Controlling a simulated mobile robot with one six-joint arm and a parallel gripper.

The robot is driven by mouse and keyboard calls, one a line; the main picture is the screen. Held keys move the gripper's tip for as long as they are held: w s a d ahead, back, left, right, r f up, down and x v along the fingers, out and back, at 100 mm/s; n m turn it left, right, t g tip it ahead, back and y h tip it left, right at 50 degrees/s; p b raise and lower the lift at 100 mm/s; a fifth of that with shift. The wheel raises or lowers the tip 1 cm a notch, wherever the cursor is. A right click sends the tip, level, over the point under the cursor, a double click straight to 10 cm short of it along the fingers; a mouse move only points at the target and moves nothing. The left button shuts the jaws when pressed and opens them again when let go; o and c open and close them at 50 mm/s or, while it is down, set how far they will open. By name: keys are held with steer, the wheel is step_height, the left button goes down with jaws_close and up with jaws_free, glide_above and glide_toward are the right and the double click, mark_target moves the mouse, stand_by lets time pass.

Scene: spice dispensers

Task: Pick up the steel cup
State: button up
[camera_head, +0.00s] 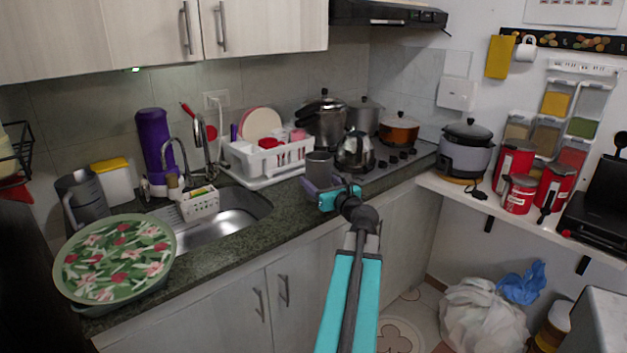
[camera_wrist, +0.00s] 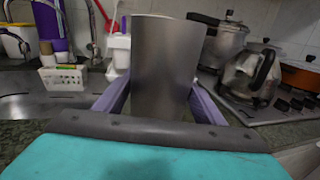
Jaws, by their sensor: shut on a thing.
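The steel cup (camera_head: 320,166) is a plain grey cylinder over the counter, between the dish rack and the stove. It also fills the middle of the wrist view (camera_wrist: 162,70), upright. My gripper (camera_head: 322,188) is at the cup, with its purple fingers on either side of it. In the wrist view my gripper (camera_wrist: 160,108) is shut on the cup. The fingertips are partly hidden behind the cup. I cannot tell whether the cup's base touches the counter.
A steel kettle (camera_head: 355,151) stands close to the right of the cup on the stove. A white dish rack (camera_head: 268,160) is to the left, behind. The sink (camera_head: 225,217) lies further left. The counter front edge (camera_head: 290,229) is near my arm.

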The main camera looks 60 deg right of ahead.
mark_target(325, 184)
steer(key=v, duration=0.5)
steer(key=shift+r, duration=0.2)
steer(key=shift+s+b, duration=0.2)
steer(key=shift+b, duration=0.7)
steer(key=shift+s+a+b, duration=0.25)
steer(key=shift+s+b, duration=0.15)
steer(key=shift+b, duration=1)
steer(key=shift+b+v, duration=0.8)
steer(key=shift+b, duration=1.6)
steer(key=shift+b+v, duration=1.05)
steer(key=shift+b, duration=0.5)
steer(key=shift+s+a+r+b, duration=0.1)
steer(key=shift+s+r+b, duration=0.15)
steer(key=shift+r+b, duration=0.05)
steer(key=shift+s, duration=0.1)
